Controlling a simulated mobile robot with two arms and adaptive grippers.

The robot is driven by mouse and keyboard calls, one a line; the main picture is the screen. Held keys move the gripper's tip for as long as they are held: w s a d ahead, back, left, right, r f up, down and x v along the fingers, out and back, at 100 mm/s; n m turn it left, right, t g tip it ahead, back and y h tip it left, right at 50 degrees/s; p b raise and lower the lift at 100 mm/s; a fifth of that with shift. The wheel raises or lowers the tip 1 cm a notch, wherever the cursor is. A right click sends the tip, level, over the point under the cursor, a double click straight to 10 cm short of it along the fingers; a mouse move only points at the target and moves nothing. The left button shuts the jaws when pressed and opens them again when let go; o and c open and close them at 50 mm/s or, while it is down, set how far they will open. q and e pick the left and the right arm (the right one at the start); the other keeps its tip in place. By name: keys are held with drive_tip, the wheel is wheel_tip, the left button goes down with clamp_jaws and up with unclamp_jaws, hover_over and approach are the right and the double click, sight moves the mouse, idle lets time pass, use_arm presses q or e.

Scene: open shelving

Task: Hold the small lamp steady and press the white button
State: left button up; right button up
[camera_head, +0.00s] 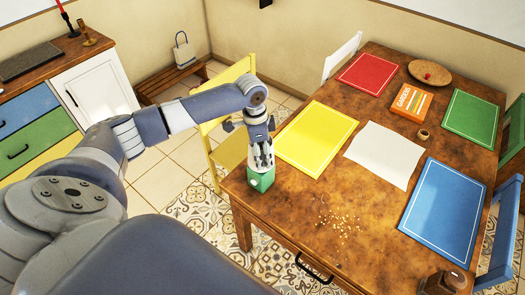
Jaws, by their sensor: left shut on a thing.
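My left gripper (261,163) comes down from above at the near left corner of the wooden table. It is shut on a small green object (262,182), which looks like the small lamp. Its upper part is hidden between the fingers. A small pale spot shows on its front, and I cannot tell whether this is the white button. The green object is roughly upright at the table edge; I cannot tell whether it touches the tabletop. My right gripper is not in view.
The wooden table (285,215) carries yellow (315,137), red (369,73), green (470,117) and blue (443,209) mats, a white sheet (385,154), an orange box (411,103) and crumbs (342,220). A yellow chair (232,150) stands close behind my left gripper.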

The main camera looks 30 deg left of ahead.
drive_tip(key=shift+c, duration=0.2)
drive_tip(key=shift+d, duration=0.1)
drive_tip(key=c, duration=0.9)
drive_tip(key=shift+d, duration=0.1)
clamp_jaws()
